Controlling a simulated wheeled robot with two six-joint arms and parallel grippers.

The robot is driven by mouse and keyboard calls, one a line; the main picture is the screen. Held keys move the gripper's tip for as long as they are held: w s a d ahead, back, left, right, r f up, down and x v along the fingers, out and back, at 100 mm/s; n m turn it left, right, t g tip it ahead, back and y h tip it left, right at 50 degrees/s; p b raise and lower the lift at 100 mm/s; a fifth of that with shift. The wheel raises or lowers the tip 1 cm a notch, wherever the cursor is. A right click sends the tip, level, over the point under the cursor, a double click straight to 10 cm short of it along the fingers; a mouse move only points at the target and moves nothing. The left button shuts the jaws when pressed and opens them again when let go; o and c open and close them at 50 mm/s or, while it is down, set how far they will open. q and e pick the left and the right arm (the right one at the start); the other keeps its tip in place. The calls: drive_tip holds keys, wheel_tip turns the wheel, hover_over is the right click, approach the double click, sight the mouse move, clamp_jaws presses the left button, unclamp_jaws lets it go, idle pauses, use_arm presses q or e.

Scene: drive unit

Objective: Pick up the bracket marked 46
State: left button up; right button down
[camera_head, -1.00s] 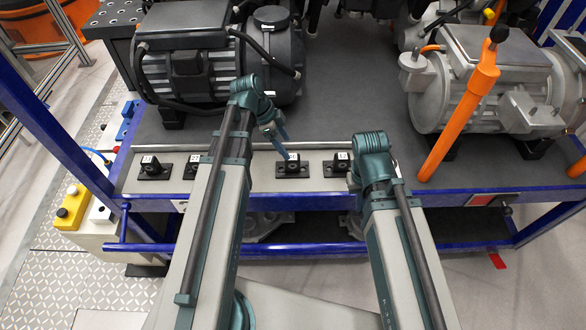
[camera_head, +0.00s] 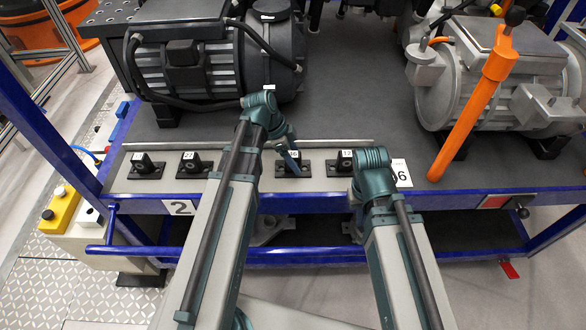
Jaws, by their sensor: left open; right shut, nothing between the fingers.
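Several small black brackets with white number tags stand in a row on the pale ledge (camera_head: 240,181) at the front of the bench. The far left bracket (camera_head: 146,168) and the second one (camera_head: 192,166) stand clear. The third bracket (camera_head: 299,170) is partly covered by my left gripper (camera_head: 291,163), and its small tag may read 46. The fourth bracket (camera_head: 342,165) stands beside my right wrist; its tag looks like 12. My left gripper points down at the third bracket, open; contact cannot be told. My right gripper's fingers are hidden behind its wrist.
A dark motor (camera_head: 200,70) stands behind the ledge on the left. A grey machine (camera_head: 530,70) and an orange lever (camera_head: 480,100) stand on the right. A blue rail (camera_head: 300,202) edges the bench. The grey deck (camera_head: 350,110) between the machines is clear.

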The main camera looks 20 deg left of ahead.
use_arm(q)
drive_tip(key=shift+b+x, duration=0.45)
drive_tip(key=shift+x, duration=0.55)
drive_tip(key=shift+r, duration=0.1)
drive_tip(key=shift+c, duration=0.3)
clamp_jaws()
